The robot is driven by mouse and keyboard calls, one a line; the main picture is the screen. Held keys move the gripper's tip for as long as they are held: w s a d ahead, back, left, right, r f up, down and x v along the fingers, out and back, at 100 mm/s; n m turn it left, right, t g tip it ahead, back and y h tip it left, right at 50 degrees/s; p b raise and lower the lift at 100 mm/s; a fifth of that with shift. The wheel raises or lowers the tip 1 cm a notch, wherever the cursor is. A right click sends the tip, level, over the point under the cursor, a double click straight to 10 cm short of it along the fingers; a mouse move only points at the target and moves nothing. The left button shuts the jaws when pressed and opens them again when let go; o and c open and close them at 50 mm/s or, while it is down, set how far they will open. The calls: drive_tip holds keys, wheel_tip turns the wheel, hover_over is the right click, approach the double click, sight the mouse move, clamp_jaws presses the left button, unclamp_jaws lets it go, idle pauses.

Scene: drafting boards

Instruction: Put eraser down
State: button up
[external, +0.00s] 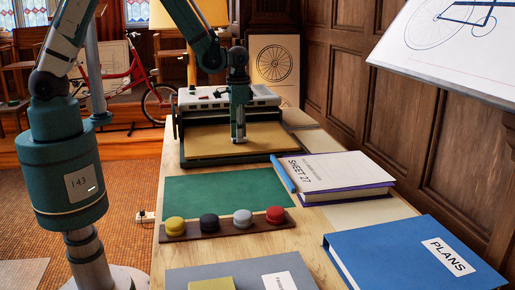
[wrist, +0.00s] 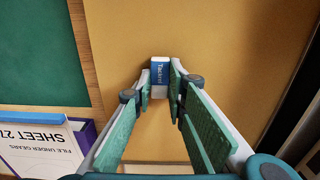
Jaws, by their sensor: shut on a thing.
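My gripper (external: 239,139) points down at the tan board (external: 200,144) in front of the grey machine, its fingertips low over the surface. In the wrist view my gripper (wrist: 160,92) is shut on a small blue and white eraser (wrist: 160,70) with lettering on its side. The eraser stands out beyond the fingertips, over the tan board. I cannot tell whether it touches the board. In the external view the eraser is not distinct from the fingers.
A green mat (external: 215,190) lies nearer on the table, with a wooden strip of several coloured knobs (external: 243,218) at its front edge. The SHEET 27 book (external: 335,172) and blue PLANS binder (external: 400,255) lie to the right. The grey machine (external: 190,102) stands behind the board.

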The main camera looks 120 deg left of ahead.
drive_tip(key=shift+f, duration=0.15)
drive_tip(key=o, duration=0.8)
drive_tip(key=shift+r+p, duration=0.75)
drive_tip(key=shift+r, duration=5.4)
